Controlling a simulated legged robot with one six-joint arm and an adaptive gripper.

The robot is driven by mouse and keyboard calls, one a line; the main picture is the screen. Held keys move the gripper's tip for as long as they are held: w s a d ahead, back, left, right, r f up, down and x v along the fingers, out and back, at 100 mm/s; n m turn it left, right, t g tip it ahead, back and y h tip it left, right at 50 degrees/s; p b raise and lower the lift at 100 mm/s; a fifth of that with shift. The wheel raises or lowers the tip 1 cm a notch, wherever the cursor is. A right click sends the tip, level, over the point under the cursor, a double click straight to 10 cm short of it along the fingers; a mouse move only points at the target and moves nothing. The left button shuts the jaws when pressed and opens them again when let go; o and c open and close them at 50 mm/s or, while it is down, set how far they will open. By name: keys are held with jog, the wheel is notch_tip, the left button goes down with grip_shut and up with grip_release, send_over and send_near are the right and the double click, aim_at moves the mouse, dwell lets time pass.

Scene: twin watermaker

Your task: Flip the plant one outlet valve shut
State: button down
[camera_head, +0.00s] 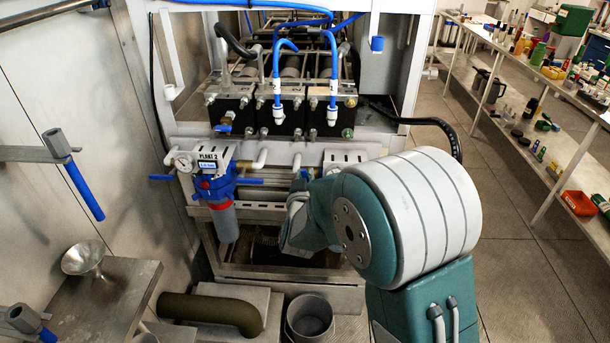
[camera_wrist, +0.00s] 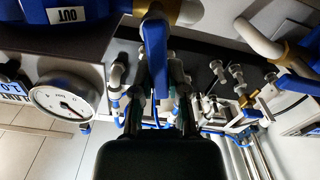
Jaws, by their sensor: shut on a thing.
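In the wrist view a blue lever handle (camera_wrist: 155,52) hangs from a pipe fitting at the top centre, lined up along the view. My gripper (camera_wrist: 157,98) is shut on the lower part of this handle, one finger on each side. The fingertips are partly hidden in shadow and clutter. In the head view my gripper (camera_head: 297,212) is at the front of the frame, right of the blue filter housing, and my arm hides much of that area. A blue bit (camera_head: 304,174) shows just above it. I cannot read a plant one label.
A panel marked PLANT 2 (camera_head: 208,160) is left of my gripper, above the blue filter housing (camera_head: 219,188). A pressure gauge (camera_wrist: 65,101) is left of the handle; another blue handle (camera_wrist: 298,84) is at right. A grey bucket (camera_head: 310,318) stands below.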

jog(key=shift+d+r+m, duration=0.1)
jog(key=shift+d+m, duration=0.2)
jog(key=shift+m, duration=0.5)
jog(key=shift+d+m, duration=0.25)
jog(key=shift+m, duration=0.55)
jog(key=c, duration=0.6)
grip_release()
jog(key=shift+c, duration=0.2)
jog(key=s, duration=0.8)
jog(key=shift+a, duration=0.25)
